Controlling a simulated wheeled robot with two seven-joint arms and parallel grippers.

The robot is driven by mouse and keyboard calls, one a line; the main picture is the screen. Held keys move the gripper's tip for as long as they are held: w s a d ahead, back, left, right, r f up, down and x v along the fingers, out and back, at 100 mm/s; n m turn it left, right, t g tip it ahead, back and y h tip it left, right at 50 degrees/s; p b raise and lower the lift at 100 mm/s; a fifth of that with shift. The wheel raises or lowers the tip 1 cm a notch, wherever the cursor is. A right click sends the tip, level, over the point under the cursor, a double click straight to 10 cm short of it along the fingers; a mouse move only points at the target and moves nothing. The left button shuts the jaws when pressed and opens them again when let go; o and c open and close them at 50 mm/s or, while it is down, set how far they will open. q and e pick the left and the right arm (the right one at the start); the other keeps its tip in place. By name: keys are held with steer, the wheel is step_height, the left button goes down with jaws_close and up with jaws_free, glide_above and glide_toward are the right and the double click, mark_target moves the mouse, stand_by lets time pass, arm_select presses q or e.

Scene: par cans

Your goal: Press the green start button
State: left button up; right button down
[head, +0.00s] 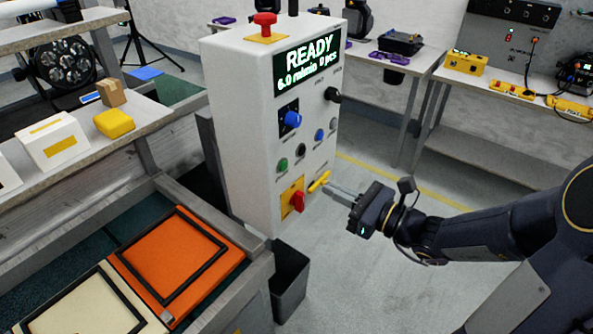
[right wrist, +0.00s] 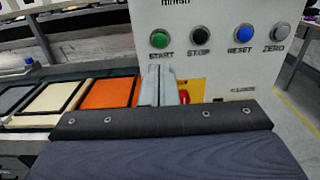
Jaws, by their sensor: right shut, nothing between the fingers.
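The green start button (head: 282,165) is on the front of the white control cabinet (head: 240,130), at the left of a row of buttons. In the right wrist view the green button (right wrist: 159,39) sits above the label START. My right gripper (head: 331,187) is shut and empty, in front of the cabinet, to the right of and a little lower than the button in the head view. In the right wrist view its fingertips (right wrist: 158,69) are just below the START label; I see no contact with the button. My left gripper is not in view.
Black stop (right wrist: 200,36), blue reset (right wrist: 243,34) and grey zero (right wrist: 278,33) buttons stand to the right. A red rotary switch (head: 297,201) and a small yellow part (head: 319,181) are below. The display (head: 308,61) reads READY. A dark bin (head: 290,282) stands beneath.

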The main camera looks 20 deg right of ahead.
mark_target(285, 167)
steer(key=p+x, duration=0.1)
steer(key=x, duration=0.9)
steer(key=shift+a, duration=0.1)
